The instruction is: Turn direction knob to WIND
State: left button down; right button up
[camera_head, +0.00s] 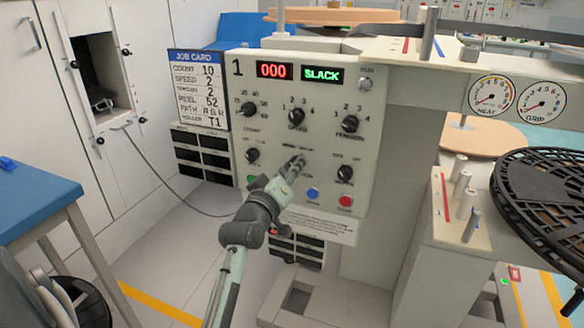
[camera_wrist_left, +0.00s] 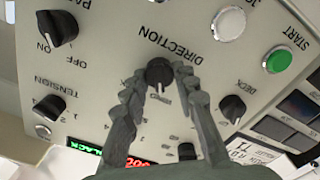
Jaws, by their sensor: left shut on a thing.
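The black direction knob (camera_wrist_left: 159,72) sits on the pale control panel (camera_head: 240,75), beside the upside-down label DIRECTION in the left wrist view. My left gripper (camera_wrist_left: 159,76) has one finger on each side of this knob and is shut on it. In the head view my left gripper (camera_head: 298,163) reaches the middle of the panel and covers most of the knob. A light mark shows on the knob in the wrist view, but I cannot read which setting it points to. My right gripper is in neither view.
Other knobs surround it, including the deck knob (camera_wrist_left: 232,108) and tension knob (camera_wrist_left: 49,107). The green start button (camera_wrist_left: 278,61), blue button (camera_head: 313,193) and red button (camera_head: 345,201) are close. The displays read 000 and SLACK. A job card (camera_head: 199,88) stands left.

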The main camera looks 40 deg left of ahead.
pick_arm(q)
jog(key=c, duration=1.2)
grip_release()
